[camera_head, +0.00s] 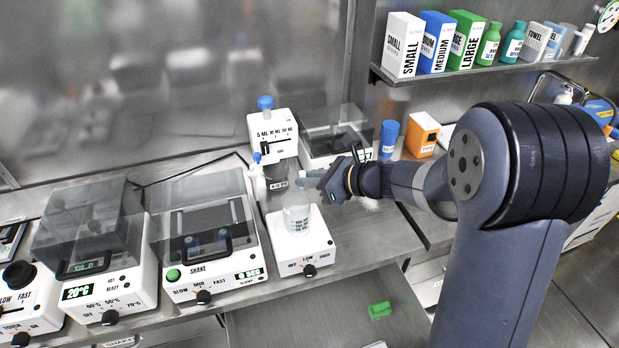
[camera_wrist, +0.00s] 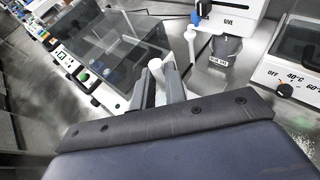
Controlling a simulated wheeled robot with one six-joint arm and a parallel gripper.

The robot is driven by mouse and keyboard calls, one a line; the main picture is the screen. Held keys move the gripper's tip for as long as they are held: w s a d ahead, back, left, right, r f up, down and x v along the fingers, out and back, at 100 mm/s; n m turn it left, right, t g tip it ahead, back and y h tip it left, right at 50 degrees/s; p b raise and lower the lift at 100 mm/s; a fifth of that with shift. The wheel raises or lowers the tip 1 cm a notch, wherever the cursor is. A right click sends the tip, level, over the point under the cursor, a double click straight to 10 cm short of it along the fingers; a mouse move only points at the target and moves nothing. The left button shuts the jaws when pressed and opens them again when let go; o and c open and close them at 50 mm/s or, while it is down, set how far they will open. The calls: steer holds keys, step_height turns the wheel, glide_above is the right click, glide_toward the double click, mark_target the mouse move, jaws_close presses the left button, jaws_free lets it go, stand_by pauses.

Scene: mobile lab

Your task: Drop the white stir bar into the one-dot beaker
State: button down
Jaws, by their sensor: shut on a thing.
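My gripper (camera_head: 312,180) is just above and right of a clear vessel in the head view. In the wrist view, its two grey fingers (camera_wrist: 158,84) are shut on a small white piece, which looks like the white stir bar (camera_wrist: 153,90). The stir bar cannot be made out in the head view. The clear graduated vessel (camera_head: 297,212) stands upright on a white stirrer (camera_head: 303,246) with a LOW-to-HIGH knob. I cannot see a dot on it, so I cannot tell whether it is the one-dot beaker.
A lidded shaker (camera_head: 208,240) stands left of the stirrer, with a heater (camera_head: 95,255) farther left. An orange box (camera_head: 421,134) is behind my arm. A green block (camera_head: 379,310) lies in front, below the bench top.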

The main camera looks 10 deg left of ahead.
steer(key=shift+f+b, duration=1.9)
steer(key=shift+f, duration=0.8)
steer(key=c, duration=1.4)
jaws_free()
steer(key=shift+o, duration=0.2)
steer(key=shift+r, duration=0.1)
steer(key=v, duration=1.1)
steer(key=shift+b, duration=0.3)
steer(key=shift+a, duration=0.2)
